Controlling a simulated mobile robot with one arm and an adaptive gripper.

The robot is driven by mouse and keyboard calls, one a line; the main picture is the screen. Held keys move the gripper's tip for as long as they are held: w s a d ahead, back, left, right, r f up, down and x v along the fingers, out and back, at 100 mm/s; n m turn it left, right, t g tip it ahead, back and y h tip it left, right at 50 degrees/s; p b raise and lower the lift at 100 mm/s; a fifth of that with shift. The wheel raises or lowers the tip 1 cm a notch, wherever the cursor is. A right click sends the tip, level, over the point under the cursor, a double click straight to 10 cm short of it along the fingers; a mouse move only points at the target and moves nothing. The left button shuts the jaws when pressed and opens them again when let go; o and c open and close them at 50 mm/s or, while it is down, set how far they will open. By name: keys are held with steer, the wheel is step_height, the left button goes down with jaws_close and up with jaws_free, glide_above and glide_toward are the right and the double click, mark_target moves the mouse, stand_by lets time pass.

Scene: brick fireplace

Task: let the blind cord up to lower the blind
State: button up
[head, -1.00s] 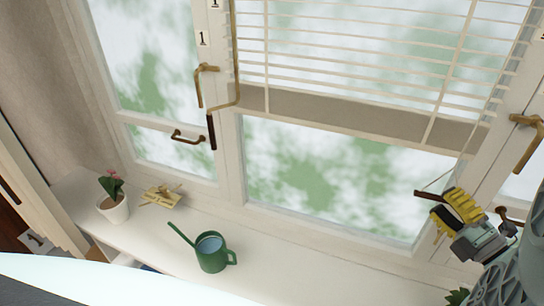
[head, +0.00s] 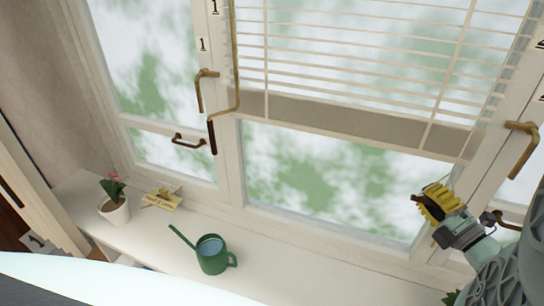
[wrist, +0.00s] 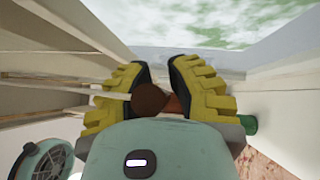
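The blind (head: 330,115) hangs partway down the middle window, with pale slats above a wide beige bottom band. Clear glass shows below it. My gripper (head: 436,203), with yellow ridged fingers, is at the lower right of that window, below the blind's right end. In the wrist view the fingers are closed around a brown knob-like cord pull (wrist: 148,100), which sits between them. In the head view the pull is mostly hidden by the fingers. A thin cord seems to run up from the gripper towards the blind's right end.
Brass window handles stand at the left (head: 205,88) and right (head: 521,145) of the blind. On the white sill (head: 300,262) are a green watering can (head: 212,256), a potted plant (head: 115,209) and a small yellow object (head: 162,198). The sill's middle is clear.

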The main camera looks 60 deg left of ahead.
jaws_close()
steer(key=shift+r, duration=0.15)
stand_by(0.4)
step_height(320, 180, up, 20)
steer(key=shift+f+p, duration=0.1)
steer(key=shift+p, duration=0.2)
stand_by(0.7)
steer(key=shift+o, duration=0.6)
jaws_free()
steer(key=shift+d, duration=0.1)
steer(key=o, duration=0.4)
